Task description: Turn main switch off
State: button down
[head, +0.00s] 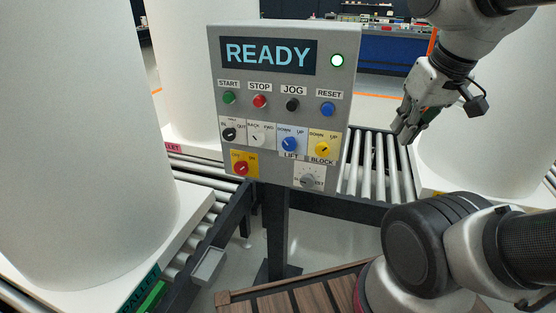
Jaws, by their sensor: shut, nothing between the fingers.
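The main switch (241,168) is a red rotary knob on a yellow plate marked OFF and ON, at the lower left of the grey control panel (214,100). The exact direction of its knob is too small to tell. The panel's display (267,56) reads READY, and a green lamp (337,60) is lit beside it. My gripper (403,134) is to the right of the panel, apart from it, with its fingers shut and empty, pointing down and left.
Coloured push buttons and several other rotary knobs, such as the blue lift knob (290,144), crowd the panel near the switch. Roller conveyors (372,170) run behind and to the left. Large white tanks (75,130) stand on both sides. Open air lies in front of the panel.

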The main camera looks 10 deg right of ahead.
aim_at(241, 168)
jog(key=i+l+u, duration=0.15)
jog(key=l+u, duration=0.2)
jog(key=i+l+u, duration=0.15)
jog(key=l+u, duration=0.25)
